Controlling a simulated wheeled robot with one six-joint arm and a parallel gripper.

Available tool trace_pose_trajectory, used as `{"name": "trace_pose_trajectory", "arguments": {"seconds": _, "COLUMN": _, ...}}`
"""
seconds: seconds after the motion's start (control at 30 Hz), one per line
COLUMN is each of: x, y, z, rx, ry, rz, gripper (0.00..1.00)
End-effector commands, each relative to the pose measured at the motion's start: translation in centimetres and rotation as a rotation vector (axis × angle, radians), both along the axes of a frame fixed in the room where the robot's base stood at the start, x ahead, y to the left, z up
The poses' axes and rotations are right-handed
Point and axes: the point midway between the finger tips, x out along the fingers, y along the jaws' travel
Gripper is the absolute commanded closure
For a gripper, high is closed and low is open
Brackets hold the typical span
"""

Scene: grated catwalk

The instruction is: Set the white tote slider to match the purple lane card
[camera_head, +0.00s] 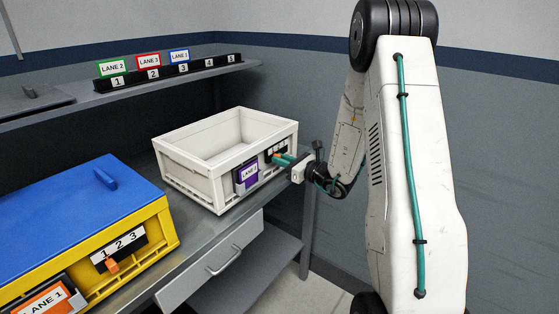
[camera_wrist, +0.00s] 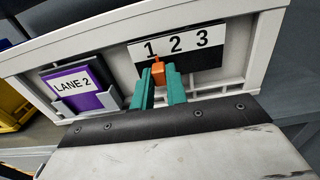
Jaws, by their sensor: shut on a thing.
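The white tote (camera_head: 185,178) stands open and empty-looking on the bench. A purple card reading LANE 2 (camera_wrist: 82,91) sits in a holder on its front; the card also shows in the head view (camera_head: 248,175). Right of it is a plate numbered 1, 2, 3 (camera_wrist: 190,50) with an orange slider (camera_wrist: 158,72). In the wrist view the slider shows below the numbers, between 1 and 2 and nearer 1. My gripper (camera_wrist: 162,82) has its green fingers closed around the slider. The slider's lower part is hidden between the fingers.
A yellow tote with a blue lid (camera_head: 85,215), orange LANE 1 card (camera_head: 45,301) and own slider (camera_head: 112,266) stands left. The shelf above carries a numbered strip (camera_head: 168,76) with green, red and blue lane cards. A drawer (camera_head: 215,265) is below the bench.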

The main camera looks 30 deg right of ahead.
Motion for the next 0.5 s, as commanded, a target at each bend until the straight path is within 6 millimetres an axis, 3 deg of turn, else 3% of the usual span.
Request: {"name": "trace_pose_trajectory", "arguments": {"seconds": 0.5, "x": 0.38, "y": -1.01, "z": 0.01, "rx": 0.000, "ry": -0.001, "rz": -0.001, "gripper": 0.93}}
